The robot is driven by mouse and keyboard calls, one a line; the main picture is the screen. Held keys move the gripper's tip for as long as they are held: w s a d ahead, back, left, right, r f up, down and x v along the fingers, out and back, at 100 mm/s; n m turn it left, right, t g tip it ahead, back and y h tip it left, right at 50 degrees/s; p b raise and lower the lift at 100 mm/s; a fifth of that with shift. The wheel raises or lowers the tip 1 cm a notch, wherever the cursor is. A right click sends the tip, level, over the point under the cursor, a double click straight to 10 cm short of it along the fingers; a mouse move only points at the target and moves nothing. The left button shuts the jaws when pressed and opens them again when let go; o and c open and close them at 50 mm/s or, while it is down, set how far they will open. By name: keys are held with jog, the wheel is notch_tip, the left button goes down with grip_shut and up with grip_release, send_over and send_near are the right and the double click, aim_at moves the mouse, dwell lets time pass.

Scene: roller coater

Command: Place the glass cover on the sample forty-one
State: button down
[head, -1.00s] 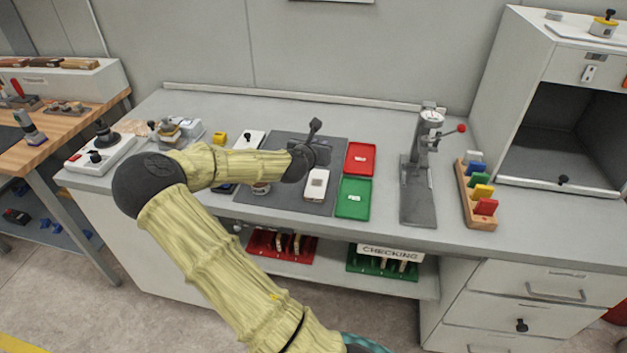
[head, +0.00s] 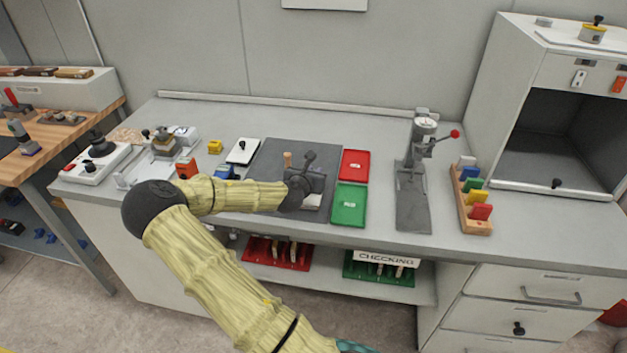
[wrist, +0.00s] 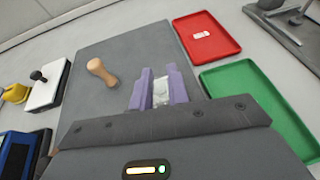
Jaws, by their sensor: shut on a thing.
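My gripper (wrist: 160,90) is over the dark grey mat (wrist: 115,45), pointing down. Its two purple fingers are closed on a small whitish, glassy piece, which looks like the glass cover (wrist: 162,92). In the head view my gripper (head: 304,190) hangs over the front right of the mat. A pale block, likely the sample (head: 312,203), shows partly under it. The rest of the block is hidden by the gripper, and I cannot read a number on it. I cannot tell whether the piece touches the block.
A wooden-handled tool (wrist: 102,72) stands on the mat to the left. A red tray (wrist: 207,38) and a green tray (wrist: 258,110) lie to the right. A white plate with a black knob (wrist: 45,85) lies left of the mat. A lever press (head: 420,170) stands farther right.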

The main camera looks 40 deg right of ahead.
jog(key=shift+f, duration=1.6)
jog(key=shift+f, duration=0.15)
jog(key=c, duration=1.4)
grip_release()
jog(key=shift+o, duration=0.2)
jog(key=shift+r, duration=0.2)
jog(key=b+v, duration=0.1)
jog(key=v, duration=1.1)
jog(key=shift+a+r, duration=0.1)
